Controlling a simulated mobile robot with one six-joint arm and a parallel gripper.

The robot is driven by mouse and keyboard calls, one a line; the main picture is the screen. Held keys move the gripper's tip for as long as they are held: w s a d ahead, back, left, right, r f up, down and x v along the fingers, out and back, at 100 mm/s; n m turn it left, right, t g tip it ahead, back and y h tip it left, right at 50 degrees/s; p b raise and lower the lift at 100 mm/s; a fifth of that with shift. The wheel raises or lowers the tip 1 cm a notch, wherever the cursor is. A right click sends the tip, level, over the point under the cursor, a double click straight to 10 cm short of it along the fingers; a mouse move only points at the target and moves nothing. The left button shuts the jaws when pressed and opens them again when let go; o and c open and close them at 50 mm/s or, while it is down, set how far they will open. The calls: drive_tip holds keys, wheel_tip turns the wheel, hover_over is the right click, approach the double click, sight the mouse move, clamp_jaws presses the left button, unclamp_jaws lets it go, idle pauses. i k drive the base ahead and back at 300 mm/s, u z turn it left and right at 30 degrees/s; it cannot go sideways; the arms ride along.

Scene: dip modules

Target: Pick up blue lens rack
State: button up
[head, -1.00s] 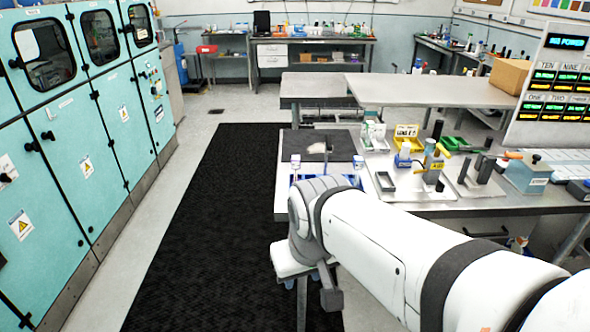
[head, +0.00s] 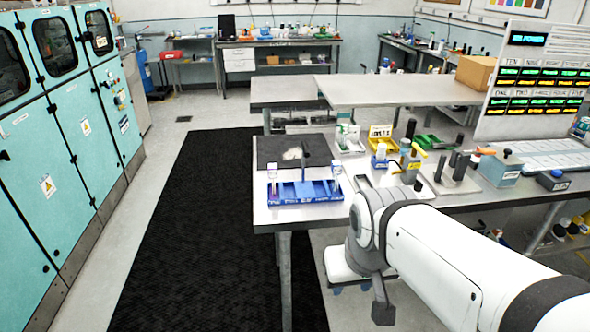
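The blue lens rack (head: 313,191) sits at the near left edge of the metal bench, in front of a dark mat. It is a low blue tray with upright ends. A small clear-and-white piece stands at each end, and the middle looks mostly bare. My white arm comes in from the lower right and bends down at a joint just right of the rack, beside the bench's front edge. The arm does not touch the rack. The fingers of my gripper cannot be made out; they are not in view.
The dark mat (head: 292,151) with a pale scrap lies behind the rack. Right of it are a yellow bin (head: 380,132), a green tray (head: 427,141), small bottles and tool stands. A black floor mat (head: 190,240) lies clear at left, beside teal cabinets (head: 60,140).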

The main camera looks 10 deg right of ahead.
sight(302, 192)
drive_tip(key=u, duration=0.05)
drive_tip(key=i, duration=1)
drive_tip(key=z, duration=0.6)
